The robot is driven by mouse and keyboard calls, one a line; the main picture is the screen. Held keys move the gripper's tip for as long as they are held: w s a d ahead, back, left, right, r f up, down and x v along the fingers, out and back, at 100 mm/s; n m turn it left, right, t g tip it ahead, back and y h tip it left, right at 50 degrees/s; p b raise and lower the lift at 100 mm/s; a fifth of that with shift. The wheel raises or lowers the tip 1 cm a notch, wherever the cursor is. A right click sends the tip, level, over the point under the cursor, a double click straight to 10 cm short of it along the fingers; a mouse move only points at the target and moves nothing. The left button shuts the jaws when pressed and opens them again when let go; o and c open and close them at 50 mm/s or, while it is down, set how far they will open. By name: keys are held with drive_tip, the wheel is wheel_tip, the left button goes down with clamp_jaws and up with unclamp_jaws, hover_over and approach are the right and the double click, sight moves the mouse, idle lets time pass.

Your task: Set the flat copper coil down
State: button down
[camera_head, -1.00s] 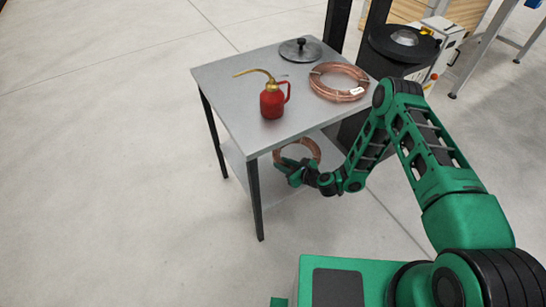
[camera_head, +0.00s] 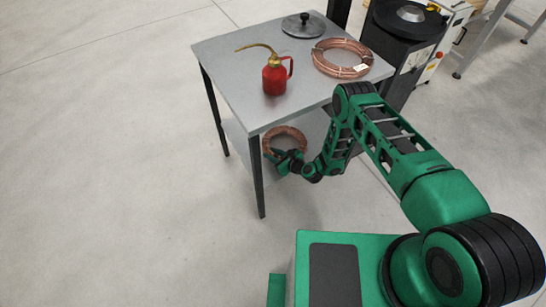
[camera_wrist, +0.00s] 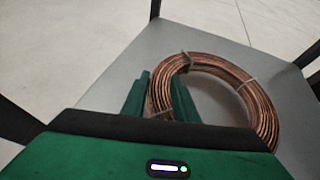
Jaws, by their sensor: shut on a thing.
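The flat copper coil (camera_head: 285,131) is a ring of copper tube at the lower shelf of the grey table, under the tabletop. In the wrist view the coil (camera_wrist: 258,95) lies flat or nearly flat over the grey shelf (camera_wrist: 215,35), bound with pale ties. My gripper (camera_head: 275,156) is shut on the coil's near side. In the wrist view my green gripper fingers (camera_wrist: 155,97) straddle its near left part. Whether the coil touches the shelf all round cannot be told.
The tabletop (camera_head: 235,83) above holds a red oil can (camera_head: 274,77), a larger copper coil (camera_head: 341,58) and a dark lid with a knob (camera_head: 303,25). Black table legs (camera_head: 258,178) frame the shelf. A black-topped machine (camera_head: 405,40) stands behind right.

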drive_tip(key=shift+f, duration=0.8)
drive_tip(key=c, duration=1.4)
unclamp_jaws()
drive_tip(key=v, duration=1.2)
